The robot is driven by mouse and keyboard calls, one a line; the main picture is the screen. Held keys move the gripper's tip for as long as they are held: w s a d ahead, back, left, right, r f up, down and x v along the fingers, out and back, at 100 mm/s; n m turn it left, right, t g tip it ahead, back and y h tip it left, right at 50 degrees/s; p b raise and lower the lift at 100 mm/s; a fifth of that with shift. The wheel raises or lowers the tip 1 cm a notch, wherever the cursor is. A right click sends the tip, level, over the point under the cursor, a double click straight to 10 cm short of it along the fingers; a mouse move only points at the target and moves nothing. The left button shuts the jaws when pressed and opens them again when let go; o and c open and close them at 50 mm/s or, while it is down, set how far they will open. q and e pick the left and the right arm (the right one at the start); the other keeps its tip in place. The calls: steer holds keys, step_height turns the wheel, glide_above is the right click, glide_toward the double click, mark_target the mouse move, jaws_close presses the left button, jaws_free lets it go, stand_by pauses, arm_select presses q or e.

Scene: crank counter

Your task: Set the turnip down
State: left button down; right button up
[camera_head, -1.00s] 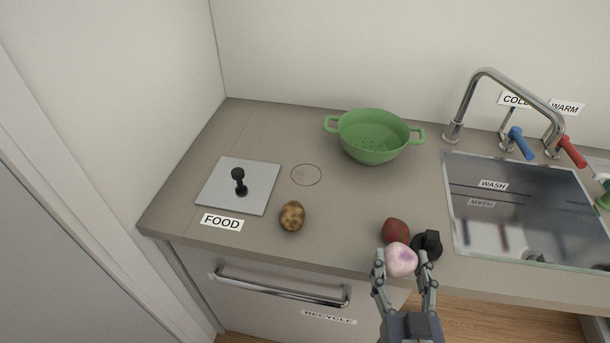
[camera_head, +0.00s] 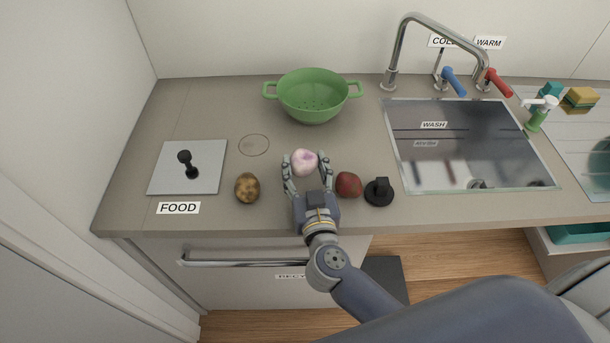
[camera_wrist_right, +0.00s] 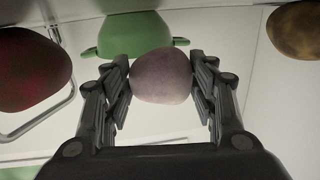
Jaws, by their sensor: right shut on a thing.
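The turnip (camera_head: 304,162), pale with a purple tinge, is between the fingers of my right gripper (camera_head: 306,170), which is shut on it. In the head view it is over the counter, between the potato and the red vegetable; whether it touches the counter I cannot tell. The right wrist view also shows the turnip (camera_wrist_right: 162,76) held between both fingers, with the green colander (camera_wrist_right: 135,32) beyond. My left gripper is not in view.
A brown potato (camera_head: 247,187) lies left of my gripper, a dark red vegetable (camera_head: 348,185) and a black knob (camera_head: 379,191) right. The green colander (camera_head: 313,95) stands behind. A drawn circle (camera_head: 254,145) marks bare counter. The sink (camera_head: 470,145) is at right.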

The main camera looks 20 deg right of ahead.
mark_target(305, 177)
step_height(305, 177, down, 4)
steer(key=shift+r+b, duration=0.2)
steer(key=shift+b, duration=0.55)
steer(key=o, duration=0.8)
